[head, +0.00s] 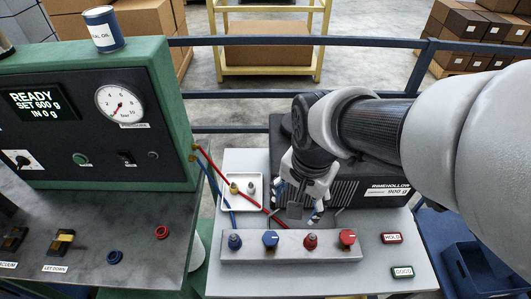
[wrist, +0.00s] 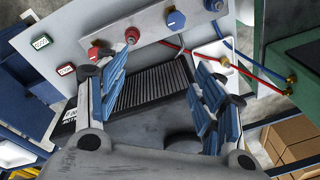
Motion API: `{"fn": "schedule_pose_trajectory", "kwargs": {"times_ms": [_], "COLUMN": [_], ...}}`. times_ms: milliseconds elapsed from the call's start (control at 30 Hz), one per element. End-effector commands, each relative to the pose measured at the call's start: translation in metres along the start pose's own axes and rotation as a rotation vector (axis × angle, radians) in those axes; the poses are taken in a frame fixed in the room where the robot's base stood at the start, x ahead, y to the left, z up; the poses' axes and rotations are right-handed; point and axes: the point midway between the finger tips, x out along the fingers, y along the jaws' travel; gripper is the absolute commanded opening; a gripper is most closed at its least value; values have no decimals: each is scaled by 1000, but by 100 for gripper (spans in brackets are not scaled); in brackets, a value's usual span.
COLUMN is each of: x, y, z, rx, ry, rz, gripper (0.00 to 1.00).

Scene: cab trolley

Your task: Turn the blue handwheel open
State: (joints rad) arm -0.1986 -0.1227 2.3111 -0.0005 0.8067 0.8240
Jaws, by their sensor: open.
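The blue handwheel (head: 270,238) is a small faceted knob on the top of a grey manifold block (head: 330,250) on the light worktop. In the wrist view the blue handwheel (wrist: 176,20) is near the top, beyond the fingertips. My gripper (head: 298,205) is behind the block and to the right of the blue handwheel, apart from it. In the wrist view my gripper (wrist: 160,78) has its two blue-padded fingers spread, with nothing between them. The handwheel is fully visible.
A red handwheel (head: 347,237), a red fitting (head: 310,241) and a blue fitting (head: 235,241) share the block. A dark ribbed machine (head: 370,192) stands behind the block.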

Motion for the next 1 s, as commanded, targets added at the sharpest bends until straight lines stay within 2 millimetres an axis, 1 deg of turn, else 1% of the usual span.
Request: {"fn": "schedule_pose_trajectory", "kwargs": {"times_ms": [33, 100, 200, 333, 467, 567, 667, 1000], "x": [18, 37, 61, 79, 88, 100, 118, 193], "y": [-12, -25, -38, -47, -49, -47, -45, -36], "z": [1, 2, 5, 8, 10, 11, 13, 20], "rx": [60, 148, 250, 326, 353, 354, 353, 351], "ry": [-29, -50, -69, -79, -81, -81, -82, -82], "rz": [29, 56, 92, 118, 126, 127, 128, 128], "gripper": [59, 59, 59, 59, 59, 59, 59, 59]}}
